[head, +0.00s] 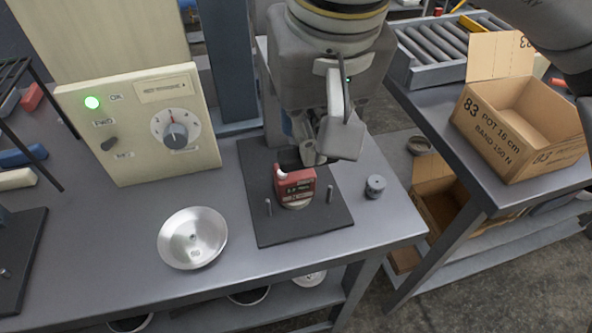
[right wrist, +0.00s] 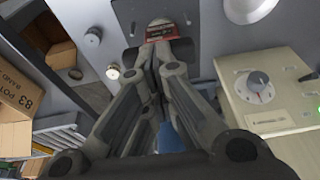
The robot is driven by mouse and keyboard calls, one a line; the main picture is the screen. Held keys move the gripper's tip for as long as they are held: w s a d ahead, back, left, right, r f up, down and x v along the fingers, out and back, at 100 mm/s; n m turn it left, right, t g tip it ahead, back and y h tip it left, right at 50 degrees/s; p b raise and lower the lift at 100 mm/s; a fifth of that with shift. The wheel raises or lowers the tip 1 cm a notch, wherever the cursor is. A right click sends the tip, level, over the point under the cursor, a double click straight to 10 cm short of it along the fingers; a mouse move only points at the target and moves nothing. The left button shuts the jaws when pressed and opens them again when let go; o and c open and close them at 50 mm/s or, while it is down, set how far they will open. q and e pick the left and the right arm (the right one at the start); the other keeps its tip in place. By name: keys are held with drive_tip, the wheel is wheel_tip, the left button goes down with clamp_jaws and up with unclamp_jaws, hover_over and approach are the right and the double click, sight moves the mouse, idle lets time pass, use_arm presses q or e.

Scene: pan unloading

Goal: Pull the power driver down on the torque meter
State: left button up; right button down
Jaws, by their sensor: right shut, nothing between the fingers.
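A red block-shaped device with a label (head: 295,184) sits on a round silver base on a black plate (head: 262,228) on the bench. It also shows at the top of the right wrist view (right wrist: 162,31), partly hidden by my fingers. I cannot tell for sure whether it is the power driver or the torque meter. My right gripper (head: 325,150) is shut and empty, just behind and above the red device; I cannot tell if it touches. In the right wrist view, the fingertips (right wrist: 156,52) are together. My left gripper is not in view.
A beige control box (head: 133,155) with a dial and a lit green OK lamp stands at the left. A silver pan (head: 192,238) lies in front of it. A small metal knob (head: 375,187) stands right of the plate. An open cardboard box (head: 490,135) is on the right table.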

drive_tip(key=shift+w+p+v, duration=0.25)
drive_tip(key=shift+p+v, duration=0.4)
drive_tip(key=shift+v, duration=0.4)
drive_tip(key=shift+w+p+v, duration=0.15)
drive_tip(key=shift+p+v, duration=0.3)
drive_tip(key=shift+v, duration=0.15)
drive_tip(key=shift+w+p+v, duration=0.15)
drive_tip(key=shift+p+v, duration=0.3)
drive_tip(key=shift+v, duration=0.2)
drive_tip(key=shift+a+r, duration=0.15)
drive_tip(key=shift+r, duration=0.15)
use_arm(q)
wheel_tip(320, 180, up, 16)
drive_tip(key=p, duration=1.2)
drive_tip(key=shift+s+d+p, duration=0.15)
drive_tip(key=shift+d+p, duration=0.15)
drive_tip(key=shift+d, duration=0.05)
use_arm(e)
drive_tip(key=w+a+r+v, duration=0.1)
drive_tip(key=w+v, duration=0.2)
drive_tip(key=v, duration=1.2)
drive_tip(key=shift+w, duration=0.2)
